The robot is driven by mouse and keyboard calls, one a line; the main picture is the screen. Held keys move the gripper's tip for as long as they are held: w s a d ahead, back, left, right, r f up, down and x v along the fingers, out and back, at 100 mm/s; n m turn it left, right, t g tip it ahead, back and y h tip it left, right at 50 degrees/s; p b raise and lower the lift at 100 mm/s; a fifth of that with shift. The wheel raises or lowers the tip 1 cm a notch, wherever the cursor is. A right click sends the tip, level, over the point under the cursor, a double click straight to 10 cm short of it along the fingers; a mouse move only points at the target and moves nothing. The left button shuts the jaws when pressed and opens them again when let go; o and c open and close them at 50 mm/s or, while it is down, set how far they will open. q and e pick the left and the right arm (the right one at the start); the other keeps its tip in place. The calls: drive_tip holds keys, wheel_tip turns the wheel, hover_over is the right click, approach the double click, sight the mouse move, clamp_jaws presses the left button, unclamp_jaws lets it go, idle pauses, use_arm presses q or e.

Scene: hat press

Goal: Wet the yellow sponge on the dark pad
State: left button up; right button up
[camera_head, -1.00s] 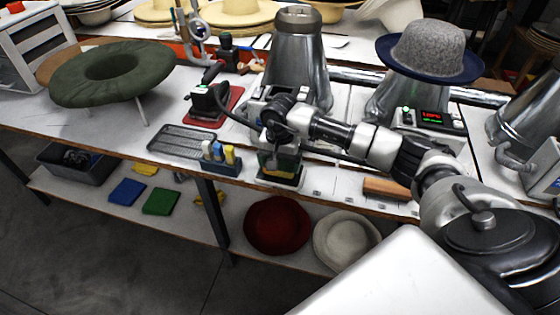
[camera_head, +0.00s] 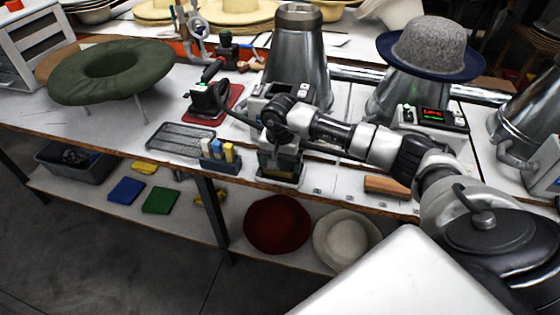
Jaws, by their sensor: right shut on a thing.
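My right gripper (camera_head: 281,152) points down over the dark pad (camera_head: 280,181), which sits in a small tray at the front edge of the bench. The gripper is shut on the yellow sponge, which is mostly hidden by the fingers. Sponge and pad are very close together; I cannot tell whether they touch. My left gripper is not in view.
A holder with several coloured blocks (camera_head: 219,158) stands just left of the pad, beside a black wire rack (camera_head: 180,140). A black iron (camera_head: 208,98) on a red base is behind. A wooden block (camera_head: 387,187) lies to the right. Metal hat presses (camera_head: 299,50) stand behind.

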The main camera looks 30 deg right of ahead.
sight(280, 162)
drive_tip(key=shift+s+f, duration=0.1)
drive_tip(key=shift+f, duration=0.05)
idle(1.2)
drive_tip(key=shift+r+p, duration=0.45)
drive_tip(key=shift+r, duration=0.7)
drive_tip(key=shift+r+p, duration=1.2)
drive_tip(key=shift+r, duration=1.25)
